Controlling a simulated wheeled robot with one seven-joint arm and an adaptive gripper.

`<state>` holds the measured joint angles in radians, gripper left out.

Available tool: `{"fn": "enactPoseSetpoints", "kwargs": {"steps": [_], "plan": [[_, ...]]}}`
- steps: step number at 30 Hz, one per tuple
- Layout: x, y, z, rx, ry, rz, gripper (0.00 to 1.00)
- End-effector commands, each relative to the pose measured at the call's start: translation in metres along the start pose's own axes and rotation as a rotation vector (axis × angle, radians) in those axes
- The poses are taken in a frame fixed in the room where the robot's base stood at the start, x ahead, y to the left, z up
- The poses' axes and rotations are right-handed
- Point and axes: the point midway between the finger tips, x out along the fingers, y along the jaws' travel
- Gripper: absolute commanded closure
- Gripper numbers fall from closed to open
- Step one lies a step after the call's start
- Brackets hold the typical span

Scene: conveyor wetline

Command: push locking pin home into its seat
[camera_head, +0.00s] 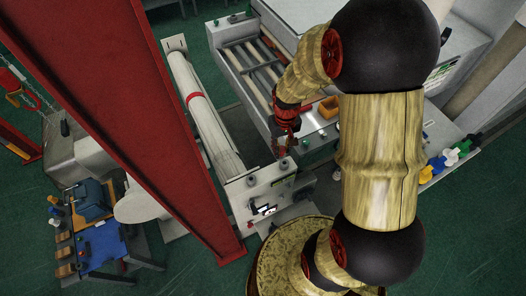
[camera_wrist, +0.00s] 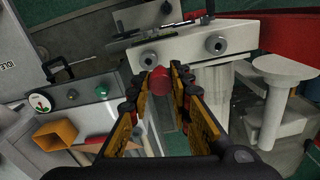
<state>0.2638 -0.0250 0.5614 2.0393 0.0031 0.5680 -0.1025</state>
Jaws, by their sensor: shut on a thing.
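My gripper (camera_wrist: 160,84) points at a pale grey end block (camera_wrist: 190,50) and is shut on a red round-ended piece, which I take to be the locking pin (camera_wrist: 158,80). The pin sits between the fingertips. Beyond it, a round boss with a dark centre (camera_wrist: 149,59) shows on the block, and a second one (camera_wrist: 215,44) lies to its right. I cannot tell whether the pin touches the boss. In the head view my gripper (camera_head: 281,150) is just above the block (camera_head: 262,190), and the pin cannot be made out.
A long white roller with a red band (camera_head: 195,100) runs up from the block. A red post (camera_head: 130,110) crosses the left side. A panel with a green button (camera_wrist: 101,91) and an orange open box (camera_wrist: 54,135) are left in the wrist view. A blue-topped bench (camera_head: 104,245) stands lower left.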

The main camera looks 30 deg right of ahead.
Motion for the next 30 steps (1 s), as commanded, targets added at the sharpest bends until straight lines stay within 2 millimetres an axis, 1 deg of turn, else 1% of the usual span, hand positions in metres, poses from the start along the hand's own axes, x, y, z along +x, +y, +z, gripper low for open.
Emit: {"fn": "enactPoseSetpoints", "kwargs": {"steps": [1,3,9,17,23,30], "plan": [[-0.003,0.011,0.001,-0.008,-0.001,-0.001,1.0],[0.0,0.017,0.0,-0.058,-0.002,-0.002,1.0],[0.003,0.017,-0.004,-0.177,0.001,-0.002,1.0],[0.01,0.016,-0.004,-0.2,0.0,-0.002,1.0],[0.025,0.016,-0.004,-0.199,0.0,-0.002,1.0],[0.047,0.016,-0.004,-0.199,0.0,-0.002,1.0]]}}
